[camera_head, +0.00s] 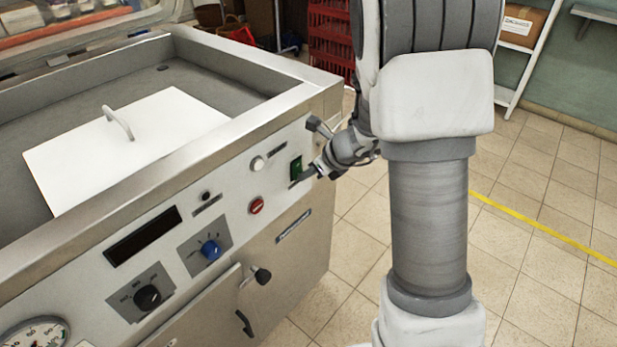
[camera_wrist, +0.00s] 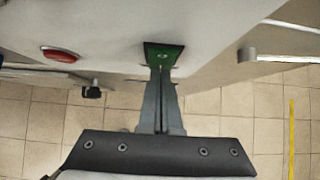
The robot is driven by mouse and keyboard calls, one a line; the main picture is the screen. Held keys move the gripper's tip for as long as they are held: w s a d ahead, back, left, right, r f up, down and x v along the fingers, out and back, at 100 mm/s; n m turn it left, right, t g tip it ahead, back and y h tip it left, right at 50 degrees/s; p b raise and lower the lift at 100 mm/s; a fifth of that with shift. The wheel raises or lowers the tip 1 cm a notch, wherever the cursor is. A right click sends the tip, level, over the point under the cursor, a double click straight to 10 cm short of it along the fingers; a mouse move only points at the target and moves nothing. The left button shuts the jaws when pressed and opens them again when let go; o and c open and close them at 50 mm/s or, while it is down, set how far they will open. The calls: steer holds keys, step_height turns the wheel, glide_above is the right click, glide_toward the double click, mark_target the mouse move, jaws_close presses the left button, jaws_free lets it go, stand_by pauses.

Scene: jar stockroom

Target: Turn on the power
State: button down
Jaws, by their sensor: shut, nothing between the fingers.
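A green power switch (camera_head: 296,168) sits on the front panel of a steel machine (camera_head: 190,200), near the panel's right end. My gripper (camera_head: 300,181) is shut and empty, with its fingertips at the lower part of the switch. In the wrist view the closed fingertips (camera_wrist: 160,68) overlap the lower edge of the green switch (camera_wrist: 163,54). They look to be at or very near its face; I cannot tell whether they touch it. Part of the switch is hidden behind the fingers.
A red button (camera_head: 257,206), a white knob (camera_head: 258,163), a blue knob (camera_head: 211,250) and a black knob (camera_head: 148,297) are on the same panel. A lever handle (camera_head: 318,126) sticks out above the switch. Tiled floor is clear at the right.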

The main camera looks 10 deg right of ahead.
steer(key=shift+w+f+b, duration=0.1)
steer(key=shift+f+b, duration=0.35)
steer(key=shift+b, duration=0.1)
steer(key=shift+r+p, duration=0.4)
steer(key=shift+p, duration=0.05)
steer(key=shift+r, duration=0.1)
steer(key=shift+r+p, duration=0.7)
